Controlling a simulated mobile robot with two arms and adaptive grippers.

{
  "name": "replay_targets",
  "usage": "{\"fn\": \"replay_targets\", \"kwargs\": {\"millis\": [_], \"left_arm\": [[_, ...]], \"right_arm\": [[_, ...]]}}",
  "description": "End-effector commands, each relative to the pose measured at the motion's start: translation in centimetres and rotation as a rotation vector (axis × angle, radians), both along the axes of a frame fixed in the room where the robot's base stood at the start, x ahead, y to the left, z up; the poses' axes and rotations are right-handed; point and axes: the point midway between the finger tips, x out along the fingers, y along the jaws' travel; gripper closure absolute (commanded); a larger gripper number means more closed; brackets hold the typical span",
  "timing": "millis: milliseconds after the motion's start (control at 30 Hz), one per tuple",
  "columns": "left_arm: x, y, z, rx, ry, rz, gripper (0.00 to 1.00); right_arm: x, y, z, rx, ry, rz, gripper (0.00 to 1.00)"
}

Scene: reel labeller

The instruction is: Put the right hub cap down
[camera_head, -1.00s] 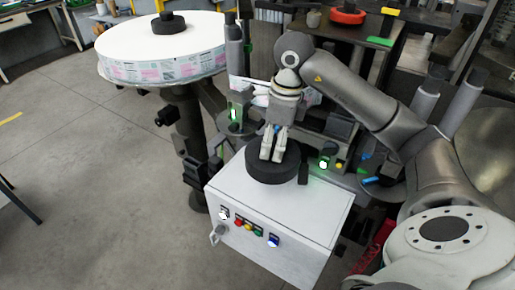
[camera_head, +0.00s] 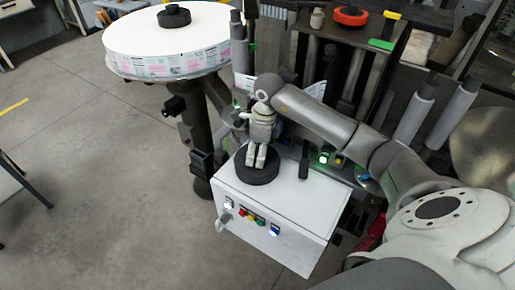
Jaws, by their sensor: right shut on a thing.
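The right hub cap (camera_head: 258,174) is a flat black disc at the left part of the white control box top (camera_head: 305,195). My right gripper (camera_head: 256,163) points down at the middle of the disc and is shut on it; the fingertips hide the part they grip. The disc looks to be on or just above the box top; I cannot tell whether it touches. My left gripper is not in view.
The control box has coloured buttons (camera_head: 258,219) on its front. A large white label reel (camera_head: 170,35) with another black hub cap (camera_head: 173,16) stands at the back left. Grey rollers (camera_head: 412,115) stand at the right. The box top's right side is clear.

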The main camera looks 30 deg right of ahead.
Motion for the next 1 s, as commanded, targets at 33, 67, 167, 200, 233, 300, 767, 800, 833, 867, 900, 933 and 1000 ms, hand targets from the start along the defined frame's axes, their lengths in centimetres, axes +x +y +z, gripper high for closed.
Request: {"fn": "replay_targets", "kwargs": {"millis": [33,67,167,200,233,300,767,800,833,867,900,933,1000], "left_arm": [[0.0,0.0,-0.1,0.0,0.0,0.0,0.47],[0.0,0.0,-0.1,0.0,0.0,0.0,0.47],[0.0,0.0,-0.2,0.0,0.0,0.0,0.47],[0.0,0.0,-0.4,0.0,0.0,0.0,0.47],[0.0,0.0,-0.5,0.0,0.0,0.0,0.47],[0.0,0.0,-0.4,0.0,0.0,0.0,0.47],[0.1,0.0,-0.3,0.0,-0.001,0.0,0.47],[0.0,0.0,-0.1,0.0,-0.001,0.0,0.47],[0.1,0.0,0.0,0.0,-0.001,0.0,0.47],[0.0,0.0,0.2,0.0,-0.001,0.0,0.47],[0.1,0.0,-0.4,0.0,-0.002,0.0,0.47],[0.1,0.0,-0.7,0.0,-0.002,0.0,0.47],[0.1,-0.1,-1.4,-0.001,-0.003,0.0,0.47]], "right_arm": [[0.0,0.0,0.0,0.001,-0.002,0.0,0.77],[0.0,0.0,0.0,0.0,-0.001,0.0,0.77],[0.0,0.0,-0.1,0.0,-0.001,0.0,0.77],[0.0,0.0,-0.3,0.0,-0.001,0.0,0.77],[0.0,0.0,-0.4,0.0,-0.001,0.0,0.77],[0.0,0.0,-0.3,0.001,0.001,0.0,0.43],[0.0,0.0,-0.2,0.001,0.001,-0.001,0.27],[0.0,0.0,-0.1,0.001,0.001,-0.001,0.27],[0.0,0.0,0.1,0.001,0.001,-0.001,0.27],[0.0,0.0,0.3,0.001,0.001,-0.001,0.27],[0.0,-0.1,0.5,0.0,-0.003,0.0,0.27],[0.0,-0.2,0.8,-0.001,-0.003,-0.001,0.27],[-0.1,-0.3,2.1,-0.002,-0.005,-0.001,0.27]]}}
